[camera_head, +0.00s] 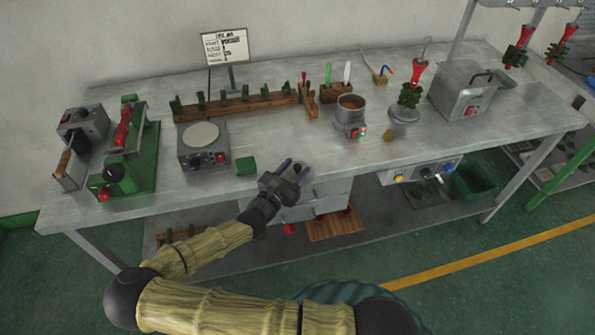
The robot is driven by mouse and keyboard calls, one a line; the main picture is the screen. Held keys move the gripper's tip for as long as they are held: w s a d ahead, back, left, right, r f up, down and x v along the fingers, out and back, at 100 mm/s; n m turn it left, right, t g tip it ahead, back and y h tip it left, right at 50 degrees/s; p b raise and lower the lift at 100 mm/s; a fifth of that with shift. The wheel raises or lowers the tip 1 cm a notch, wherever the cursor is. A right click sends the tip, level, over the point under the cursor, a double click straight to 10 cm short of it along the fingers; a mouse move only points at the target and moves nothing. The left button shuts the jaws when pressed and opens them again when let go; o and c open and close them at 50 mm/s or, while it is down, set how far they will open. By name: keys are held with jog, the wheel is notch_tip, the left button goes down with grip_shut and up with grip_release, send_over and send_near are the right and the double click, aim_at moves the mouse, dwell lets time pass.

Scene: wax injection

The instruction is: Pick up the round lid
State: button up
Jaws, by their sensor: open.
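My gripper (294,168) is open at the front edge of the grey workbench, its two purplish fingers pointing away from me. A small dark knob (297,167) shows between the fingertips and looks like the handle of the round lid. The lid's disc is hard to tell from the grey bench top and is partly hidden by my gripper. I cannot tell whether the fingers touch the knob. An open round pot (350,116) with brown contents stands to the right, further back.
A device with a round pale plate (201,136) and a small green block (246,165) are to the left. A wooden rack (235,104) stands behind. A grey pot (404,120) and a metal box (467,92) are right.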

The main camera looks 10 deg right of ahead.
jog(key=shift+x, duration=1.05)
jog(key=shift+a, duration=0.1)
jog(key=shift+s+a, duration=0.15)
grip_shut()
